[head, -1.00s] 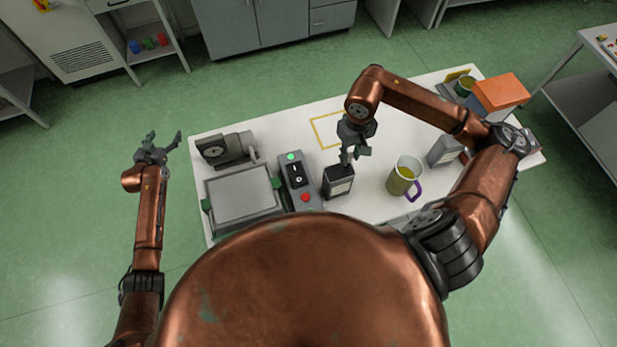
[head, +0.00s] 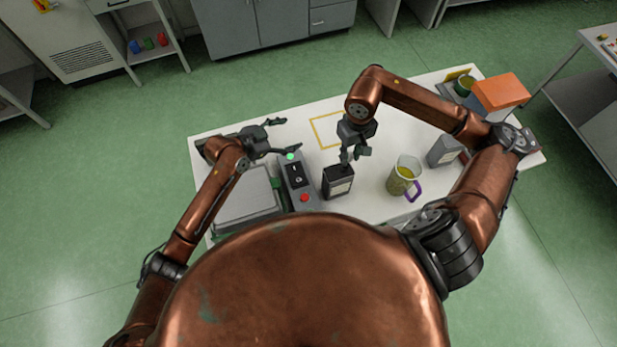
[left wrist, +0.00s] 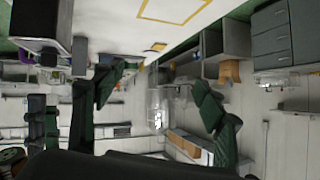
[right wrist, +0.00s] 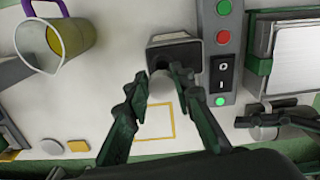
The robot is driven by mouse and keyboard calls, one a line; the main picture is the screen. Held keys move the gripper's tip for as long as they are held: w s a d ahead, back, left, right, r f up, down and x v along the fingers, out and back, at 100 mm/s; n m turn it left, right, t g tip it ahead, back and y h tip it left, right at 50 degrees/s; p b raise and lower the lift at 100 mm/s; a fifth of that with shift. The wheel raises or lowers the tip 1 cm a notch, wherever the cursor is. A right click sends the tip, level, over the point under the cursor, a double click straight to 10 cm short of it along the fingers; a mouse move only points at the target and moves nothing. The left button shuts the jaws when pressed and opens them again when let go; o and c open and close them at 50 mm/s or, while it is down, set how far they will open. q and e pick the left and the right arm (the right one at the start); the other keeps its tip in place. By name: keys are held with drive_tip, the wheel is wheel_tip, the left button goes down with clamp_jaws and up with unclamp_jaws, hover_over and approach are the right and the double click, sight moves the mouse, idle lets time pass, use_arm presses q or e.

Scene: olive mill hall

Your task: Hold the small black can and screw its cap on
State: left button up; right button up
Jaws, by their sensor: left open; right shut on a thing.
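The small black can (head: 338,183) stands upright on the white table, its pale label facing front; its dark top shows in the right wrist view (right wrist: 174,52). My right gripper (head: 350,158) is above the can, pointing down. In the right wrist view its fingers (right wrist: 160,82) close on a small grey round cap (right wrist: 160,86) at the can's top edge. I cannot tell whether the cap sits on the neck. My left gripper (head: 284,135) is open and empty above the table, left of the can, near the control box; its spread fingers show in the left wrist view (left wrist: 160,98).
A control box (head: 297,181) with a green light and red button stands just left of the can. A clear jug (head: 404,174) with purple handle stands to its right. A grey tin (head: 443,151) and orange box (head: 500,91) are further right. A yellow outline (head: 316,130) marks bare table.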

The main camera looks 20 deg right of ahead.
sight(339, 174)
use_arm(q)
drive_tip(key=s+f+g, duration=0.1)
drive_tip(key=s, duration=0.4)
drive_tip(key=s+f+g+h, duration=0.1)
drive_tip(key=s+f, duration=0.1)
drive_tip(key=s, duration=0.3)
drive_tip(key=s+f+g+h, duration=0.1)
drive_tip(key=s+g, duration=0.1)
drive_tip(key=s, duration=0.4)
drive_tip(key=shift+s+d+f+m, duration=0.1)
drive_tip(key=shift+d+f+m, duration=0.2)
drive_tip(key=shift+d+m, duration=0.1)
drive_tip(key=x, duration=1.1)
drive_tip(key=shift+d+f, duration=0.1)
drive_tip(key=shift+c, duration=0.6)
